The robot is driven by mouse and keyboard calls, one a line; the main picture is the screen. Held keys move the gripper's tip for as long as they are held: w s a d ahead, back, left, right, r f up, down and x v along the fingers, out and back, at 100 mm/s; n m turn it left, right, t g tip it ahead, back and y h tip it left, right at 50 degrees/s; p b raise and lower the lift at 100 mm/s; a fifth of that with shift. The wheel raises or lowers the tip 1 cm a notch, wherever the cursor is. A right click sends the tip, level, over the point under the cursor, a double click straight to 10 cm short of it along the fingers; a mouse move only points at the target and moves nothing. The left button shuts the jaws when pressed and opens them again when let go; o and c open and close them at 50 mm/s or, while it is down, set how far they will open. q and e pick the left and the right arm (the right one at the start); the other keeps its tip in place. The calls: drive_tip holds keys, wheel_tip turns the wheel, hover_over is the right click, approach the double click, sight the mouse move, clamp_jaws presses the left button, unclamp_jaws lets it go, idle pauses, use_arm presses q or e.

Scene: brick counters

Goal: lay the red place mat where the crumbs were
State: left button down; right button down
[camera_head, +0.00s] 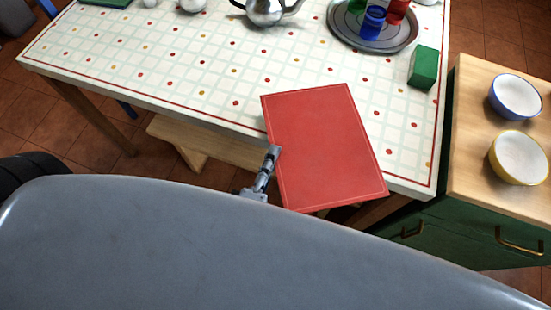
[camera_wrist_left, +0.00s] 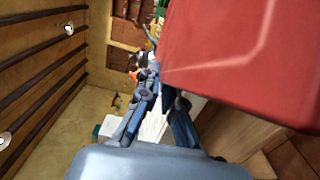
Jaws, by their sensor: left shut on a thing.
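The red place mat (camera_head: 322,145) is a flat red rectangle with a thin pale border line. In the head view it is over the front right edge of the table, its near end sticking out past the edge. My left gripper (camera_head: 272,155) is shut on the mat's left edge. In the left wrist view the mat (camera_wrist_left: 240,50) fills the upper right, and the gripper fingers (camera_wrist_left: 160,95) are at its edge. I cannot tell whether the mat touches the tabletop. No crumbs can be made out. My right gripper is not in view.
The table (camera_head: 160,60) has a checked cloth. A round grey tray (camera_head: 345,32) holds red, blue and green cups. A green box (camera_head: 423,67) stands at the right edge, a kettle (camera_head: 265,10) at the back. A counter (camera_head: 475,135) with two bowls is at right. A wooden bench (camera_head: 220,148) is below.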

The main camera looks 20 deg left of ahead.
use_arm(q)
drive_tip(key=f, duration=0.1)
drive_tip(key=w+f, duration=0.1)
drive_tip(key=f, duration=0.1)
drive_tip(key=w+f+b, duration=0.1)
drive_tip(key=f, duration=0.1)
drive_tip(key=shift+f, duration=0.15)
drive_tip(key=shift+f, duration=0.1)
drive_tip(key=c, duration=1.5)
unclamp_jaws()
